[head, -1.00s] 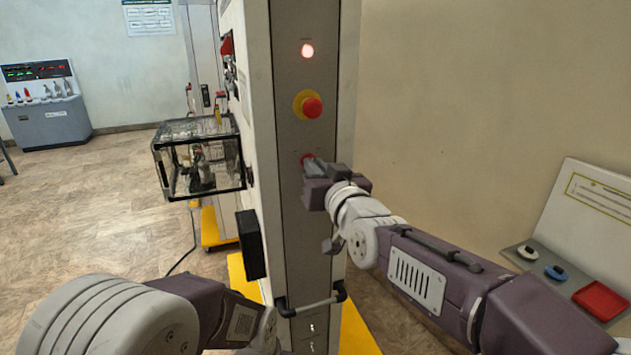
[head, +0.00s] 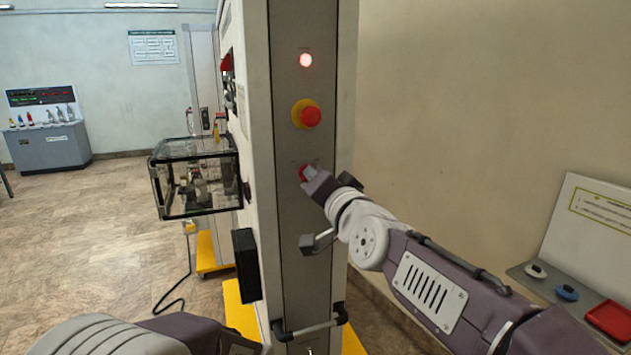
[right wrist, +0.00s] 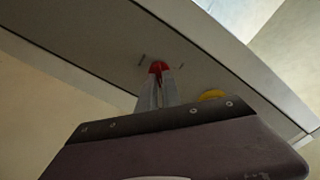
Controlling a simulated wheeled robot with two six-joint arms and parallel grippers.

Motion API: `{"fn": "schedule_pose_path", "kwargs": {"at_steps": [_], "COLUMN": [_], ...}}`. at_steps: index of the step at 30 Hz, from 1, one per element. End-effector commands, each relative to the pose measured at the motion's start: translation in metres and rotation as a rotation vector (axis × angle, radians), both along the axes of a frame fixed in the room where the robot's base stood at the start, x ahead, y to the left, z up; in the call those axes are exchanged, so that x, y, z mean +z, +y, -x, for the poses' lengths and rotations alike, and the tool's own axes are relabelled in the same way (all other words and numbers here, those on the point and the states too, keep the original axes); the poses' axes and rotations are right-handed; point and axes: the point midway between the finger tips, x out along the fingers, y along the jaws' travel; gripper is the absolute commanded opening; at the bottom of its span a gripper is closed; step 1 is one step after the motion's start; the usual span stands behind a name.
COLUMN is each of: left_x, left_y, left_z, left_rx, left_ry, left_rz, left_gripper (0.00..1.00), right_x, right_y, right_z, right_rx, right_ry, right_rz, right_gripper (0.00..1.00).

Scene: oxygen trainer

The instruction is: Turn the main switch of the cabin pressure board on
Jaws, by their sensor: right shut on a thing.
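The tall grey cabin pressure board (head: 305,230) stands in the middle of the head view, its narrow side panel facing me. A red switch knob (head: 304,172), which I take for the main switch, sits on that panel below the red emergency button. My right gripper (head: 311,172) is at this knob and shut on it. In the right wrist view the two fingers (right wrist: 156,88) close around the red knob (right wrist: 156,67), between two short dark marks on the panel. My left arm shows at the bottom left of the head view; its gripper fingers are out of sight.
A red mushroom button (head: 310,117) on a yellow collar and a lit lamp (head: 306,60) sit above the knob. A black handle (head: 310,327) juts out low on the panel. A glass box (head: 196,180) stands to the left. A tray with a red dish (head: 608,318) is at the right.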

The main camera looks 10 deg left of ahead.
Motion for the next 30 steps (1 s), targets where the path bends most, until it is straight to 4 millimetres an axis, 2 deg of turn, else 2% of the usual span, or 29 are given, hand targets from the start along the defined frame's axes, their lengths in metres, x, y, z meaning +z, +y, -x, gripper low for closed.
{"fn": "schedule_pose_path", "kwargs": {"at_steps": [15,16,18,27,30], "left_x": [-0.001,-0.001,-0.001,-0.001,-0.005], "left_y": [0.0,0.0,0.0,0.0,0.0], "left_z": [0.0,0.0,0.0,0.0,0.0], "left_rx": [0.0,0.0,0.0,0.0,0.0], "left_ry": [0.0,0.0,0.0,0.0,0.0], "left_rz": [0.0,0.0,0.0,0.0,0.0], "left_gripper": [0.57,0.57,0.57,0.57,0.57], "right_x": [0.0,0.0,0.0,0.0,0.0], "right_y": [0.0,0.0,0.0,-0.001,-0.007], "right_z": [0.0,0.0,0.0,0.001,0.011], "right_rx": [-0.001,-0.001,-0.001,-0.001,0.001], "right_ry": [0.009,0.009,0.009,0.008,0.007], "right_rz": [-0.015,-0.015,-0.014,-0.014,-0.014], "right_gripper": [0.0,0.14,0.31,0.31,0.31]}}
